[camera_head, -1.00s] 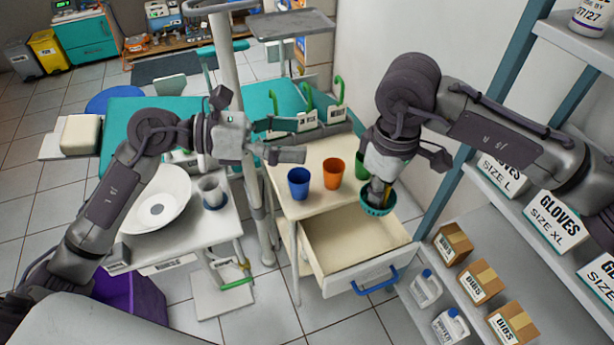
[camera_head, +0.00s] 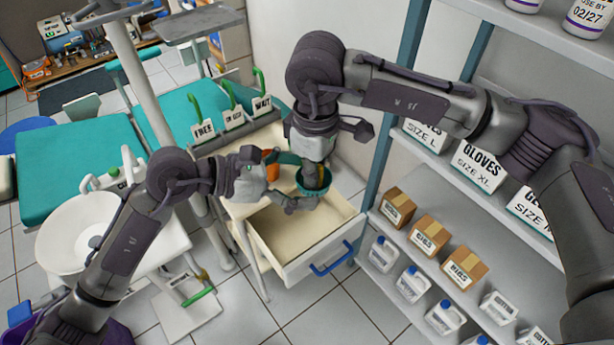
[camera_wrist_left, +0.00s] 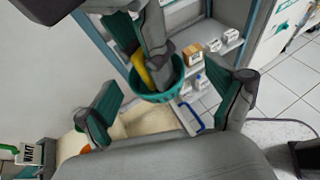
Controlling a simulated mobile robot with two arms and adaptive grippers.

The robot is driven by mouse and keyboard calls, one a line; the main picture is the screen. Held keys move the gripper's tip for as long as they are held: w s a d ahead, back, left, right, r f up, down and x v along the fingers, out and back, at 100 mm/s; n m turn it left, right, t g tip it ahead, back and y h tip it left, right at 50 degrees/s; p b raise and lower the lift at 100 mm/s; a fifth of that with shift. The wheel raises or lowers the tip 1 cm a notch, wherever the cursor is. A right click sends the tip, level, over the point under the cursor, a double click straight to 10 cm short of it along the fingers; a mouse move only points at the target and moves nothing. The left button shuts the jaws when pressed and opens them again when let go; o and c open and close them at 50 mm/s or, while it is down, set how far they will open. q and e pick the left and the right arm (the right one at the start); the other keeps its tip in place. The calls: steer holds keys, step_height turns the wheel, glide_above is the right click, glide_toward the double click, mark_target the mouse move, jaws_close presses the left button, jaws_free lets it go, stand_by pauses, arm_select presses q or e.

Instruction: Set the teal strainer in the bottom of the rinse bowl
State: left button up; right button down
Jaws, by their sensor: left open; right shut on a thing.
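The teal strainer (camera_head: 314,190) is a small basket held above the open drawer, with my right gripper (camera_head: 312,174) reaching down and shut on it. In the left wrist view the strainer (camera_wrist_left: 158,92) hangs between the spread fingers of my left gripper (camera_wrist_left: 172,88). My left gripper (camera_head: 294,182) is open, with its fingers on either side of the strainer; I cannot tell whether they touch it. The white rinse bowl (camera_head: 70,238) is at the left in the head view, empty, with a dark drain spot; my left arm covers its right side.
An open, empty drawer (camera_head: 330,262) with a blue handle lies below the grippers. An orange cup (camera_head: 270,157) stands close behind my left gripper. Shelves with boxes and bottles (camera_head: 430,235) stand at the right. A teal chair (camera_head: 85,165) is behind the bowl.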

arm_select(q)
steer(key=shift+w+d+f, duration=0.15)
steer(key=shift+d+f, duration=0.1)
steer(key=shift+d, duration=0.3)
steer(key=c, duration=1.2)
steer(key=shift+o, duration=0.2)
arm_select(e)
steer(key=c, duration=1.2)
jaws_free()
steer(key=shift+w, duration=0.1)
